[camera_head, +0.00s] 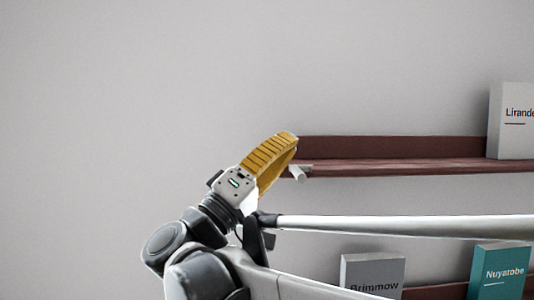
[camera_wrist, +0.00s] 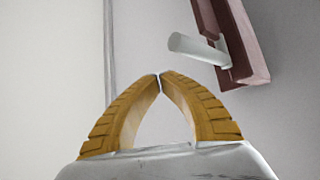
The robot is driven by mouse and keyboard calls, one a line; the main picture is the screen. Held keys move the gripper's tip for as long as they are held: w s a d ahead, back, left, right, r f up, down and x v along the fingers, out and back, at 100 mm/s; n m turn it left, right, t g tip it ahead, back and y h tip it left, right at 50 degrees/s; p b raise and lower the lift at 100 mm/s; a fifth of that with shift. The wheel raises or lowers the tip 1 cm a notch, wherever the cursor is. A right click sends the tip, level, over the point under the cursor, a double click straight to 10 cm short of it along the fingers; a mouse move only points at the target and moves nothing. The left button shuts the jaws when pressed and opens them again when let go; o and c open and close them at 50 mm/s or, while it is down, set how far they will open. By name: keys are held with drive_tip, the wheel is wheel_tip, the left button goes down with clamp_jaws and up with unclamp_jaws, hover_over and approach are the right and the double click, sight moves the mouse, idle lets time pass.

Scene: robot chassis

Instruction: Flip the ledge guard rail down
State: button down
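A dark red wall ledge (camera_head: 400,167) with an upright back strip runs to the right edge in the head view; its end also shows in the wrist view (camera_wrist: 228,45). A short pale peg (camera_head: 298,173) sticks out near the ledge's left end and shows larger in the wrist view (camera_wrist: 195,48). I cannot tell whether the peg belongs to the guard rail; no separate rail stands out clearly. My gripper (camera_head: 293,142) has yellow fingers, beside the ledge's left end. In the wrist view its fingertips (camera_wrist: 160,76) meet with nothing between them, apart from the peg.
A white book (camera_head: 509,130) stands on the upper ledge at right. A lower red ledge (camera_head: 435,292) carries a grey book (camera_head: 372,272) and a teal book (camera_head: 497,271). A long white bar (camera_head: 400,226) crosses between the ledges. The wall left of the gripper is bare.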

drive_tip(key=a+f+b, duration=0.2)
drive_tip(key=a+f, duration=0.5)
drive_tip(key=shift+f+b, duration=0.3)
drive_tip(key=shift+f, duration=0.1)
